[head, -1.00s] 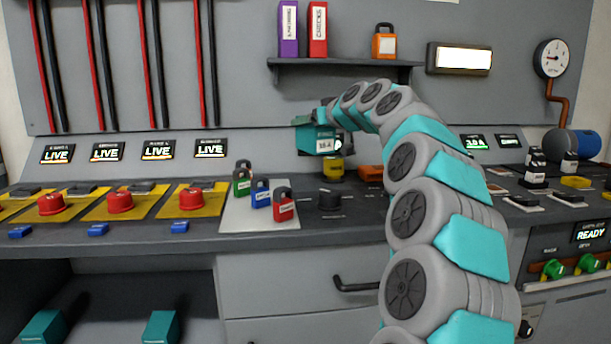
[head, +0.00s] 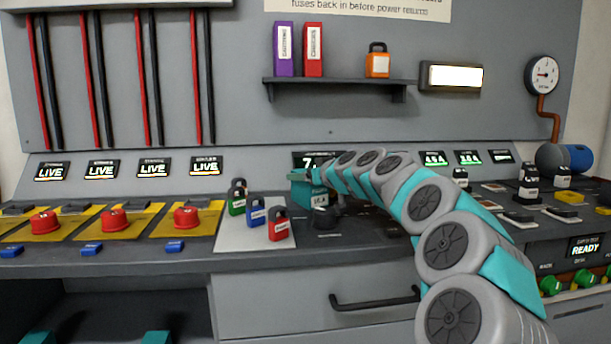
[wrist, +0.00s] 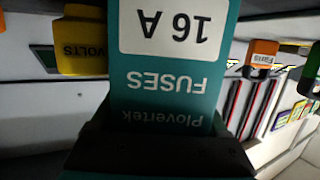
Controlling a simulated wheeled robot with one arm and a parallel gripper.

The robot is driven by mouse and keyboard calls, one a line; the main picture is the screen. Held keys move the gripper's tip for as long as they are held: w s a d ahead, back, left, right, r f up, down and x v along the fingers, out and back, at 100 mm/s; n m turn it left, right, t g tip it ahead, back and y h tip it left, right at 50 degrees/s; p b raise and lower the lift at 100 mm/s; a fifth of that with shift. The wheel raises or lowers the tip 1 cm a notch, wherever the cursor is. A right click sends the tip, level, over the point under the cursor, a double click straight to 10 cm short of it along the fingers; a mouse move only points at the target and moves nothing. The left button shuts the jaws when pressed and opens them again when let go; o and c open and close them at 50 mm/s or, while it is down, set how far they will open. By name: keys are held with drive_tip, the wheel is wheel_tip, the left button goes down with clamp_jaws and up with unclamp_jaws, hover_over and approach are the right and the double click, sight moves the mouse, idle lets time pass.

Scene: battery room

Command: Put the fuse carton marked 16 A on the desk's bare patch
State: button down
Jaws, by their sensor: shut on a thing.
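No bare patch can be made out for certain.
A pale mat (head: 238,240) with green, blue and red padlocks lies just left of the carton. The black knob (head: 326,217) stands in front. Red buttons (head: 114,220) on yellow plates are further left. A shelf (head: 340,84) hangs above. A yellow VOLTS object (wrist: 85,48) shows beside the carton.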

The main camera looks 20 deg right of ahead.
unclamp_jaws()
idle(0.4)
drive_tip(key=shift+s+r, duration=0.1)
drive_tip(key=b+v, duration=0.2)
drive_tip(key=v, duration=0.9)
drive_tip(key=shift+s+r, duration=0.15)
drive_tip(key=shift+s, duration=0.2)
drive_tip(key=shift+d, duration=0.15)
